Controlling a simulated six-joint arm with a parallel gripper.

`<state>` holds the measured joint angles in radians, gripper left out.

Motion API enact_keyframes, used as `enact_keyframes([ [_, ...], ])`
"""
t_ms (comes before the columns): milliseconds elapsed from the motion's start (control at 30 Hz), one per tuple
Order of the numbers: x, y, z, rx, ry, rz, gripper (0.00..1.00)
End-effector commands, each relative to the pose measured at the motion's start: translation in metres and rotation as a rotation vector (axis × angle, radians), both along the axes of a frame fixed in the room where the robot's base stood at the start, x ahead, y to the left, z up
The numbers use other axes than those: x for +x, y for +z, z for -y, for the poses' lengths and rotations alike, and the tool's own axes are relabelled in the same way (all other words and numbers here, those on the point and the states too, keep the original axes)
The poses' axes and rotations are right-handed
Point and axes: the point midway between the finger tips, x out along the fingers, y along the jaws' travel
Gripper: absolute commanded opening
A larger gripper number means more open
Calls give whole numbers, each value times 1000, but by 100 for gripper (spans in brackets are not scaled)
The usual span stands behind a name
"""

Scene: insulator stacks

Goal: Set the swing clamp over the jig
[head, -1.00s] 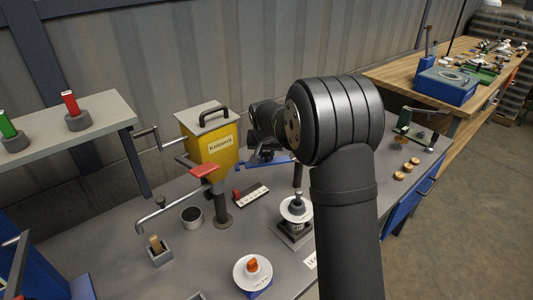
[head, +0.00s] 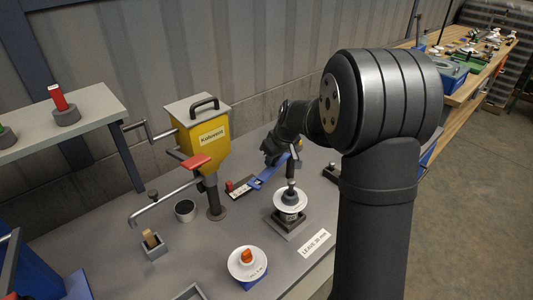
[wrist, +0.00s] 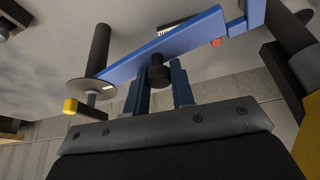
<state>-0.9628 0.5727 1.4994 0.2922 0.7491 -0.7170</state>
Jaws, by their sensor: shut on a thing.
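The swing clamp is a blue bar (head: 266,176) on a black upright post (head: 292,167), behind the jig. In the wrist view the blue bar (wrist: 160,45) crosses the top, with the black post (wrist: 98,50) at its left end. My gripper (head: 274,158) is behind the bar in the head view. In the wrist view my blue fingers (wrist: 161,82) are shut on the bar's black knob (wrist: 160,76). The jig (head: 289,222) is a grey base holding a stack with a white disc (head: 290,199). The bar points left, away from the stack.
A yellow box (head: 202,135) and a red-handled lever stand (head: 213,196) are to the left. A black-and-white strip (head: 239,189) lies near the bar's free end. A white disc on a blue base (head: 248,264) and a label card (head: 314,242) are in front.

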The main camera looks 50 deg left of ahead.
Motion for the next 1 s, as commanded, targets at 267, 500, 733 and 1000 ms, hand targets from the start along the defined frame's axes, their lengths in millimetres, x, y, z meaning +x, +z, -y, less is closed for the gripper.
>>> enact_keyframes([
  [267,12,1,27,2,235,0,0],
  [500,22,1,43,2,398,2,0],
  [733,28,2,51,2,490,4,0],
  [1000,31,2,54,1,525,3,0],
])
